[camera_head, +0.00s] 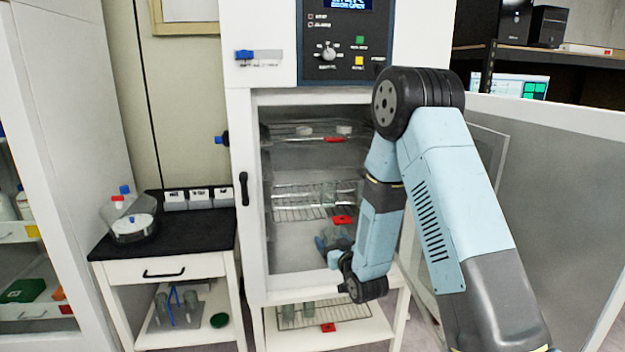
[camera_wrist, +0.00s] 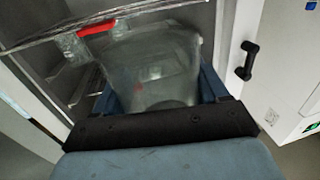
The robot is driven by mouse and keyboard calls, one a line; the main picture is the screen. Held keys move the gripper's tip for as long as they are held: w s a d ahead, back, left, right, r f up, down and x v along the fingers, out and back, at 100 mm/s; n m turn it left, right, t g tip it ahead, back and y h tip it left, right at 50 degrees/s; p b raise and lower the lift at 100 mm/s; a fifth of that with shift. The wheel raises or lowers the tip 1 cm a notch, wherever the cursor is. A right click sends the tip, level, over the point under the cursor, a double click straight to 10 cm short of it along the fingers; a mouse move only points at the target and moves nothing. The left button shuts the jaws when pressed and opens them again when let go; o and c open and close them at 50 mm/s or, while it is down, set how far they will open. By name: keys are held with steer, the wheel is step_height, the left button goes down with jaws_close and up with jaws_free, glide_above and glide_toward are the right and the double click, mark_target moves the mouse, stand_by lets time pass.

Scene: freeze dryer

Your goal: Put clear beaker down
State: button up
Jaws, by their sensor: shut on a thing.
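A clear beaker (camera_wrist: 155,62) fills the middle of the wrist view, between the blue fingers of my gripper (camera_wrist: 158,92). My gripper is shut on it. In the head view my gripper (camera_head: 335,240) reaches into the lower part of the open freeze dryer chamber (camera_head: 285,255), below the middle rack, and my wrist partly hides it. The beaker's base and what lies under it are hard to make out.
Wire racks with red tags (camera_head: 343,219) cross the chamber, and the middle rack (camera_head: 300,205) carries glassware. A lower shelf (camera_head: 290,340) outside holds a rack with beakers. The chamber's left wall (camera_head: 247,225) and open door (camera_head: 490,150) flank my arm.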

steer(key=d+f+m+h, duration=0.2)
steer(key=d+f, duration=0.3)
steer(key=d, duration=0.3)
steer(key=d+f+m+t+h, duration=0.1)
steer(key=d+f+h, duration=0.3)
steer(key=d, duration=0.5)
steer(key=shift+d+f+m, duration=0.2)
steer(key=shift+f+m, duration=0.4)
steer(key=shift+f, duration=0.25)
steer(key=shift+s, duration=0.1)
